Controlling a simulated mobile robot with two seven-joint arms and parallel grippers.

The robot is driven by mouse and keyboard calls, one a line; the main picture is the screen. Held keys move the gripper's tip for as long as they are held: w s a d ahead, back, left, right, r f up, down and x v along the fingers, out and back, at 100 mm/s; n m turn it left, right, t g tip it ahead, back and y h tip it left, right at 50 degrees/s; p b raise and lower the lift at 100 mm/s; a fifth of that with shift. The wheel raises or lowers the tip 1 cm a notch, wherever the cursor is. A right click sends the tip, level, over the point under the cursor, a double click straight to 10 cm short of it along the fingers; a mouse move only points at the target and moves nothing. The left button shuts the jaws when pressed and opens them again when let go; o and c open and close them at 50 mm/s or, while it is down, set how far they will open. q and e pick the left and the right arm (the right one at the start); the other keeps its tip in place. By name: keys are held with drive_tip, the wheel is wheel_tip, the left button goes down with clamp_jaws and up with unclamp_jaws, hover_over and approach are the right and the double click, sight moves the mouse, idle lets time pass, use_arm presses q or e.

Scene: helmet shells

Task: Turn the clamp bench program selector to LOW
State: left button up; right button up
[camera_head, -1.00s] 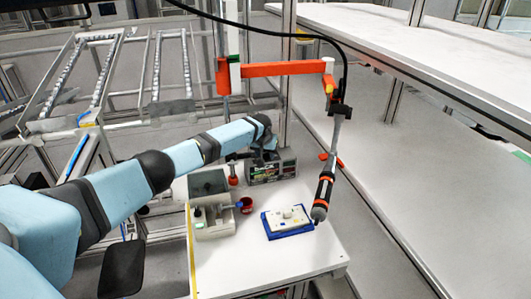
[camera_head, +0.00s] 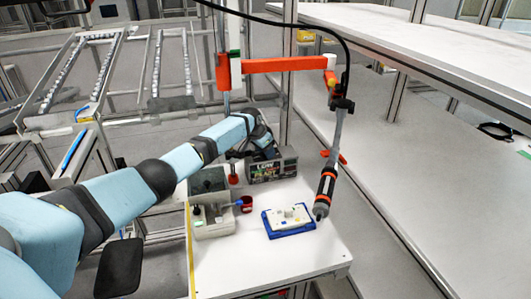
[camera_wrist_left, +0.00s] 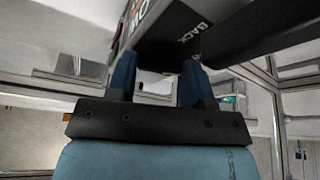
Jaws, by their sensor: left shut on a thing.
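The program selector (camera_head: 272,168) is a dark box at the back of the white bench (camera_head: 300,262). Its front face carries a coloured panel with lettering that looks like LOW. My left gripper (camera_head: 262,146) is at the top of this box. In the left wrist view, the two blue fingers (camera_wrist_left: 158,82) stand on either side of a dark body with the word BACK on it and large white letters at its edge. The gripper is shut on it; the exact contact is partly hidden. My right gripper is not in view.
A blue tray with a white part (camera_head: 289,219) lies at the bench's middle. A screwdriver (camera_head: 326,185) hangs from an orange arm (camera_head: 285,64). The bench's front is clear.

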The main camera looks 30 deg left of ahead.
sight(259, 159)
use_arm(q)
drive_tip(key=shift+f+m, duration=0.1)
drive_tip(key=shift+m, duration=0.2)
drive_tip(key=o, duration=0.9)
drive_tip(key=v, duration=0.7)
drive_tip(key=shift+a+r, duration=0.1)
drive_tip(key=shift+r, duration=0.25)
drive_tip(key=shift+s+f, duration=0.1)
